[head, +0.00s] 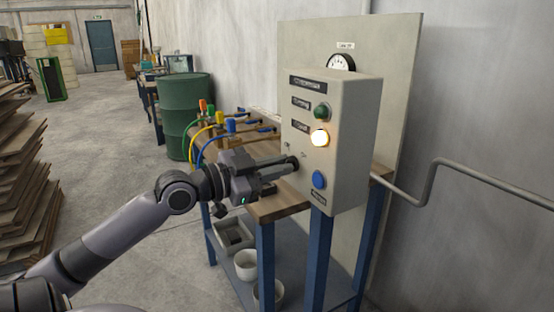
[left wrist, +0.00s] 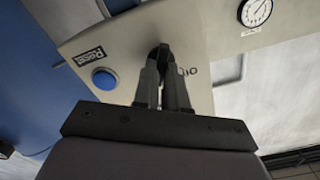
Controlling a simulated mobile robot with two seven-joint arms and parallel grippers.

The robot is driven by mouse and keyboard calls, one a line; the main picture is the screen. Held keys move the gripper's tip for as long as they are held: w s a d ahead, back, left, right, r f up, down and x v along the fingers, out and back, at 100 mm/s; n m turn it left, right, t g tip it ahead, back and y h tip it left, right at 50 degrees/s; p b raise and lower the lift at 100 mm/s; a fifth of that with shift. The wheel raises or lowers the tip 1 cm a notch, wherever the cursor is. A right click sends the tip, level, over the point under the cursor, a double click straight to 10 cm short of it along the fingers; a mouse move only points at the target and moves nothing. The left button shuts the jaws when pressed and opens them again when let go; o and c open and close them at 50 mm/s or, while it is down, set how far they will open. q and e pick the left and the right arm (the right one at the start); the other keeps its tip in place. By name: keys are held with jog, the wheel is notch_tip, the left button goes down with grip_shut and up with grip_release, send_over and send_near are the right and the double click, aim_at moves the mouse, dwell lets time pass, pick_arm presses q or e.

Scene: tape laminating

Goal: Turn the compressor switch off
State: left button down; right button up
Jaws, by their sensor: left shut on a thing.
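The compressor control box (head: 345,130) is a pale grey panel on a wooden-topped bench. Its front carries a dark green button or lamp (head: 321,112), a lit yellowish-white lamp (head: 320,138), a black switch knob (head: 293,162) and a blue button (head: 319,180). My left gripper (head: 286,168) reaches the box from the left and is shut on the black switch knob. In the left wrist view the fingers (left wrist: 164,95) close around the dark knob (left wrist: 161,55), with the blue button (left wrist: 104,78) labelled "Reset" beside it. The fingers hide most of the knob, so its setting is unclear. My right gripper is not in view.
A round gauge (head: 341,62) sits above the box on a backing board. Coloured hoses and fittings (head: 220,122) lie on the bench behind my gripper. A green drum (head: 184,108) stands behind, stacked boards (head: 22,170) at left, and a pipe (head: 470,170) runs right.

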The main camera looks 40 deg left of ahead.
pick_arm(q)
jog(key=shift+r+n+p, duration=0.2)
jog(key=shift+n+p, duration=0.4)
jog(key=shift+n, duration=0.4)
jog(key=shift+a+f+n+p, duration=0.15)
jog(key=shift+n+p, duration=1.4)
jog(key=shift+n, duration=1.7)
jog(key=shift+a+f+n+p, duration=0.1)
jog(key=shift+n+p, duration=1.45)
jog(key=shift+n, duration=1.7)
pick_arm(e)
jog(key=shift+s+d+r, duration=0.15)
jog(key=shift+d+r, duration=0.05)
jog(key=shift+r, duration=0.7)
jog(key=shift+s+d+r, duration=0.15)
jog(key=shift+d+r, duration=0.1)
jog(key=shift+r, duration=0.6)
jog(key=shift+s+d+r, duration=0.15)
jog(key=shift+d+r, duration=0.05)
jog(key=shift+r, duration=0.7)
pick_arm(q)
jog(key=c, duration=1.2)
grip_release()
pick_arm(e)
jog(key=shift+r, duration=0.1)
